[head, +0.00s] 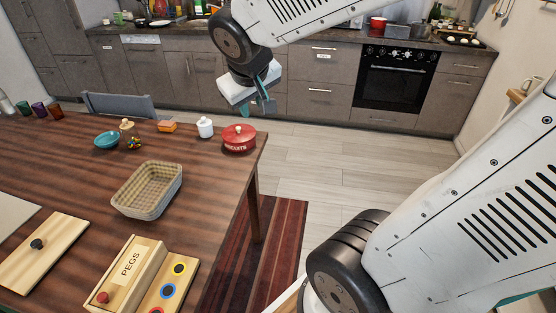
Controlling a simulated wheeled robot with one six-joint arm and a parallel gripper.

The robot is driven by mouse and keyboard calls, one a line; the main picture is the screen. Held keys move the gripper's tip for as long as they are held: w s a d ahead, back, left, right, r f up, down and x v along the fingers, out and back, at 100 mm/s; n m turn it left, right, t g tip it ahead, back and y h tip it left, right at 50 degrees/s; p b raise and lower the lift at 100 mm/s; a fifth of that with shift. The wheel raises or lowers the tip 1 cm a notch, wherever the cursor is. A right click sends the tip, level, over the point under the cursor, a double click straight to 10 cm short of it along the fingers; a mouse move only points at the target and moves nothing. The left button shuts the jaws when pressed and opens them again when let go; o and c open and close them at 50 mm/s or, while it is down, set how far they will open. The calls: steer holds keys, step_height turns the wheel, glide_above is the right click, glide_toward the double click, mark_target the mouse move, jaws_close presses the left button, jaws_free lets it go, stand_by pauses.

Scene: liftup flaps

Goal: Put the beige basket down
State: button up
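The beige basket (148,190) is a woven, rounded-rectangular basket with a checked lining. It stands upright on the dark wooden table (60,160), and it looks empty. My gripper (266,103) is in the air beyond the table's right edge, up and to the right of the basket and well apart from it. Its teal fingers point downward. Nothing shows between them, but the view is too small and angled to tell how far apart they are.
A red biscuit tin (239,138), white jar (205,127), teal bowl (107,140) and orange box (166,126) stand along the table's far side. A pegs box (130,268) and wooden board (42,252) lie nearer. A chair (120,105) stands behind.

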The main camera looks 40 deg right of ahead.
steer(key=s+a+g+y, duration=0.2)
steer(key=s+a, duration=0.2)
steer(key=s, duration=0.4)
steer(key=s+a+f+g+y, duration=0.1)
steer(key=s+a, duration=0.3)
steer(key=s, duration=0.5)
steer(key=shift+n+g+y, duration=0.4)
